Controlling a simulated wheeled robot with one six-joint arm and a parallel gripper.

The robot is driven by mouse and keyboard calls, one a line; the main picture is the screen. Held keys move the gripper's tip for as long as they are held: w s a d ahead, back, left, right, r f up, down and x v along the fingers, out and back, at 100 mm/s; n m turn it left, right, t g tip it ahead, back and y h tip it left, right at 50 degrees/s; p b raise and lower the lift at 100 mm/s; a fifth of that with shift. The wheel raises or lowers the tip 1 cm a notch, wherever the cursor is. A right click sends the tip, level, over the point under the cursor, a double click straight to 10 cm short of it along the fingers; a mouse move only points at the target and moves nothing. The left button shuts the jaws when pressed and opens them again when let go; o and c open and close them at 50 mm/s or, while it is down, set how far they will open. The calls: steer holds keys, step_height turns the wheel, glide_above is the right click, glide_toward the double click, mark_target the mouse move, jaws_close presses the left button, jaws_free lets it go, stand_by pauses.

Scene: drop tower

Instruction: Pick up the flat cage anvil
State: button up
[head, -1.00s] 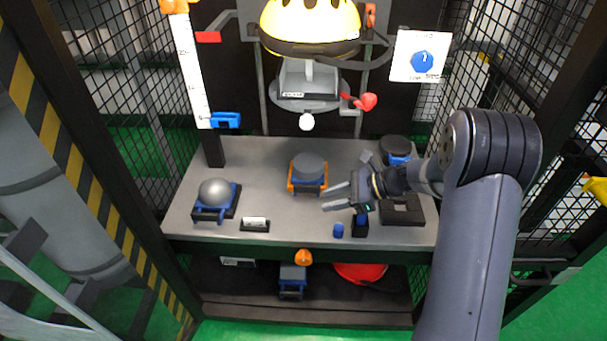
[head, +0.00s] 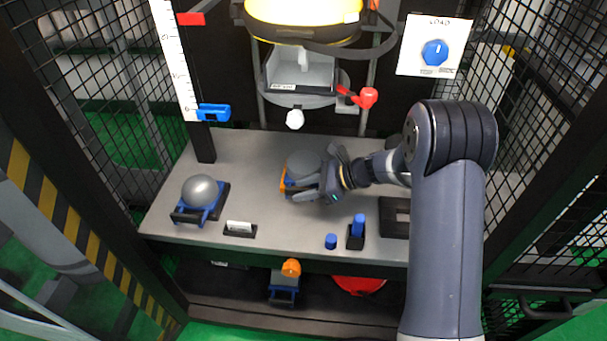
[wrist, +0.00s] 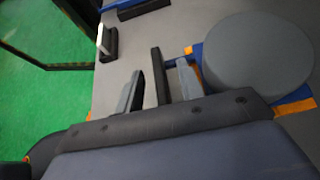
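The flat cage anvil (head: 303,162) is a grey disc on a blue base with orange edges, at the middle of the grey bench. In the wrist view its disc (wrist: 258,55) is at the upper right, with blue and orange parts showing around it. My gripper (head: 305,188) is at the front right side of the anvil and hides part of it. Whether a finger touches the base is unclear.
A domed anvil (head: 200,190) stands at the left of the bench (head: 255,205). A small white-faced block (head: 240,228), a blue cylinder (head: 330,241) and a blue piece in a black holder (head: 357,232) are along the front. The drop head with a yellow helmet (head: 303,20) hangs above.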

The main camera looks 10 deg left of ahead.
steer(key=shift+x, duration=0.8)
steer(key=shift+r, duration=0.1)
jaws_close()
stand_by(0.6)
steer(key=shift+r, duration=0.15)
